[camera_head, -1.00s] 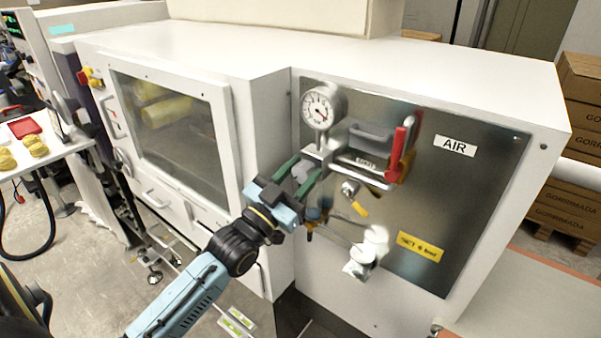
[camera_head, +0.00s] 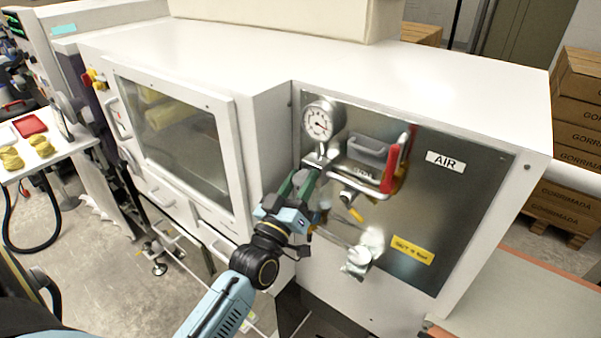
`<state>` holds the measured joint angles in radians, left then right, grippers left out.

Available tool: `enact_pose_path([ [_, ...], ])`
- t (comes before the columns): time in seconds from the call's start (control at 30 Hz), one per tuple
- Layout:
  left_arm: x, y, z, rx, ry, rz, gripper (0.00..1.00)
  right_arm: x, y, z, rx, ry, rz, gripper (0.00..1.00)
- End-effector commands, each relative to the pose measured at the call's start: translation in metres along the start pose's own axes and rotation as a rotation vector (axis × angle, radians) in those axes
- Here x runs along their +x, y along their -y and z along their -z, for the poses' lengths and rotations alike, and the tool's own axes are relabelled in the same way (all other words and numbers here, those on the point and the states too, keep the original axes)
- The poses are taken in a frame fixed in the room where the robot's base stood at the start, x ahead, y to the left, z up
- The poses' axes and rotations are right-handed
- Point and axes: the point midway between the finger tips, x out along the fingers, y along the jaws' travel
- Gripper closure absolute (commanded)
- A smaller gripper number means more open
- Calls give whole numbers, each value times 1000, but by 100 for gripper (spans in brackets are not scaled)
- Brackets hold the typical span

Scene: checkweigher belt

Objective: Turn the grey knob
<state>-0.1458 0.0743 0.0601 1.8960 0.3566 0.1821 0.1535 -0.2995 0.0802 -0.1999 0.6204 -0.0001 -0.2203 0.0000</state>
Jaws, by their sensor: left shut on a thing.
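The grey knob (camera_head: 299,178) sits at the left part of the metal AIR panel (camera_head: 455,205), below the round gauge (camera_head: 318,122). My left gripper (camera_head: 304,181) has its green fingers around the knob and is shut on it. The fingers and gripper body hide much of the knob, so its exact angle cannot be told. My right gripper is not in view.
A red-and-grey handle (camera_head: 394,165) and a yellow-tipped valve (camera_head: 354,208) are close to the right of my gripper. A whitish fitting (camera_head: 362,252) is below. The windowed door (camera_head: 233,150) is to the left. Cardboard boxes (camera_head: 580,125) stand at right.

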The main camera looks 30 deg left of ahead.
Motion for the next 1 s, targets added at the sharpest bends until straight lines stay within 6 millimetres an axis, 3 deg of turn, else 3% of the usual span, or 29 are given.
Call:
enact_pose_path([
  [0.3,1,0,1,-134,-1,55,85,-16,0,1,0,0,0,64],
  [0.87,0,0,0,-166,-2,68,85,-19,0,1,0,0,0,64],
  [0.9,0,0,0,-166,-2,68,61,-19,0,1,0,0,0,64],
  [1.0,0,0,0,-166,-2,68,48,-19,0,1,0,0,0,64],
])
